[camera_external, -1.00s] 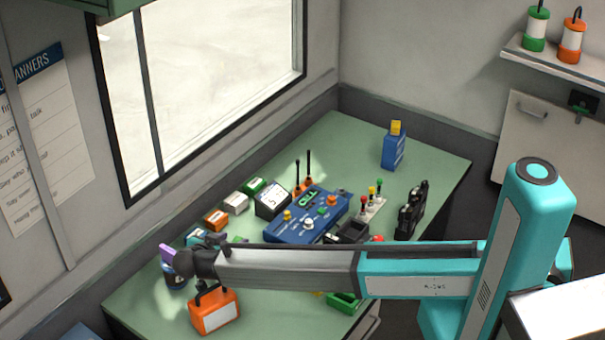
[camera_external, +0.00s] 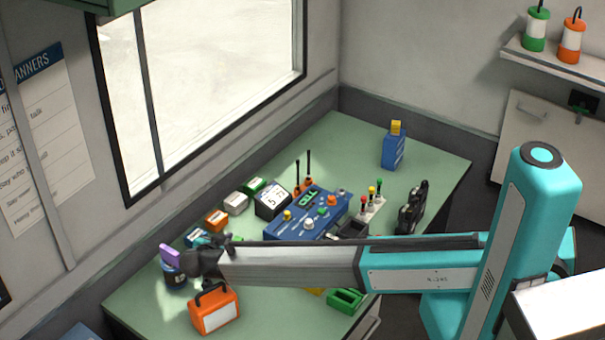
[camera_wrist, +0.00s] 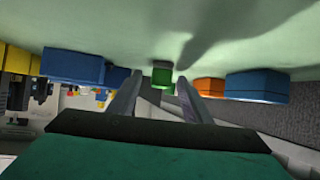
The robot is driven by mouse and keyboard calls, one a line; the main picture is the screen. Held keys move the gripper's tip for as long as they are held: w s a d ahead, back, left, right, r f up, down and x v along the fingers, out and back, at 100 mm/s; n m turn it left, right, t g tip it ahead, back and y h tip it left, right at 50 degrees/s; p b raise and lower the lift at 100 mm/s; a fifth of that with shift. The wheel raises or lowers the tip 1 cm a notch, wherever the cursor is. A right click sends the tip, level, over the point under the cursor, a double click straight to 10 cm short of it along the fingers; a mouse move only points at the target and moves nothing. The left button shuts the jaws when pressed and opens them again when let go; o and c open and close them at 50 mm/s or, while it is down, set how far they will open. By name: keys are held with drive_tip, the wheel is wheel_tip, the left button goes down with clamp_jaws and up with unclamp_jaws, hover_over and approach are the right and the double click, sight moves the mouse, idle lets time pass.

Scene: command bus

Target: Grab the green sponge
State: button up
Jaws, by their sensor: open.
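In the wrist view a small green block (camera_wrist: 163,76) lies at the pale green surface, beyond and between the fingertips; it looks like the green sponge. My gripper (camera_wrist: 160,86) is open, with nothing visibly held between its two grey fingers. In the external view my gripper (camera_external: 200,262) is low over the near left part of the table, beside a dark blue cup (camera_external: 174,279) and above an orange lantern-like box (camera_external: 215,314). I cannot surely match the green block in the external view; the arm hides part of the table there.
The green table (camera_external: 145,310) holds a blue control panel (camera_external: 320,205), a small green-and-white box (camera_external: 253,186) and a green open tray (camera_external: 346,300). In the wrist view blue blocks (camera_wrist: 72,65) and an orange block (camera_wrist: 208,88) flank the green one.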

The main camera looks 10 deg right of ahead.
sight(236, 241)
clamp_jaws()
drive_tip(key=shift+r, duration=0.1)
drive_tip(key=shift+r+b, duration=2.2)
drive_tip(key=shift+r, duration=2.75)
